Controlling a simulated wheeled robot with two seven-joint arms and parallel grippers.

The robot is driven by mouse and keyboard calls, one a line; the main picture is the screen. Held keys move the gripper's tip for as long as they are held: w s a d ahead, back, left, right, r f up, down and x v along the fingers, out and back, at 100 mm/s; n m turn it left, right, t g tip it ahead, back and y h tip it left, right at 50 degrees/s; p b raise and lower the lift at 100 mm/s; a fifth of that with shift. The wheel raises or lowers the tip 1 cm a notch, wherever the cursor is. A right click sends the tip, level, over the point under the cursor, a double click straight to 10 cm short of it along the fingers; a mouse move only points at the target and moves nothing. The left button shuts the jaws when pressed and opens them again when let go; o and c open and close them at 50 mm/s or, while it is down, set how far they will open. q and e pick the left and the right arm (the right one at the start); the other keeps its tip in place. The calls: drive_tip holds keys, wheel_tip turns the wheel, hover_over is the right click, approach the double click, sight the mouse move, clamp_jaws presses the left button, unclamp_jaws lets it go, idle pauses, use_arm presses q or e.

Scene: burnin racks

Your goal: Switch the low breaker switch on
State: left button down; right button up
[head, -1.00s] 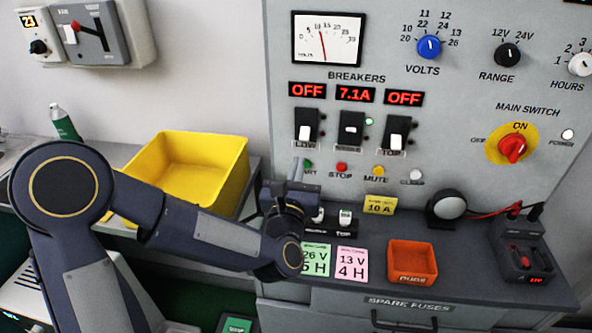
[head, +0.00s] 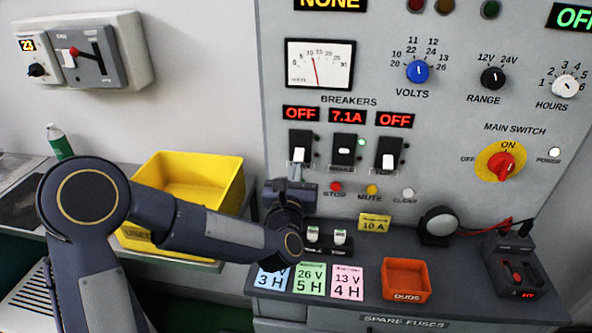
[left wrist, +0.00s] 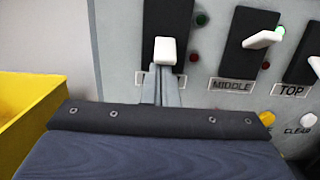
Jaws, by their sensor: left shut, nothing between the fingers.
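The low breaker switch (head: 300,146) is the leftmost of three on the panel, under a red OFF display (head: 300,113). Its white lever points down. It also shows in the left wrist view (left wrist: 167,51), straight ahead of my fingers. My left gripper (head: 295,172) is shut and empty, just below that lever. In the left wrist view its fingertips (left wrist: 160,88) cover part of the low label and sit right under the lever; I cannot tell if they touch it. My right gripper is not in view.
The middle breaker (head: 344,150), reading 7.1A with a green light, and the top breaker (head: 389,153), reading OFF, stand to the right. Buttons (head: 336,187) line the panel below. A yellow bin (head: 230,190) is left of my gripper. Fuses, cards and an orange box (head: 406,293) occupy the counter.

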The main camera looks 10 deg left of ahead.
sight(296, 160)
use_arm(q)
drive_tip(key=shift+s+r+g+p, duration=0.2)
drive_tip(key=shift+r+g+p, duration=0.15)
drive_tip(key=shift+g+p, duration=0.25)
drive_tip(key=r+g+p, duration=0.1)
drive_tip(key=g+p, duration=0.1)
drive_tip(key=p, duration=0.2)
drive_tip(key=r+g+p, duration=0.2)
drive_tip(key=p, duration=0.1)
drive_tip(key=shift+s+r+g+p, duration=0.15)
drive_tip(key=shift+s+g+p, duration=0.15)
drive_tip(key=shift+s+p, duration=0.05)
drive_tip(key=shift+g, duration=0.4)
drive_tip(key=shift+f, duration=0.45)
drive_tip(key=shift+r, duration=0.1)
drive_tip(key=shift+r+p, duration=0.4)
drive_tip(key=shift+r, duration=0.3)
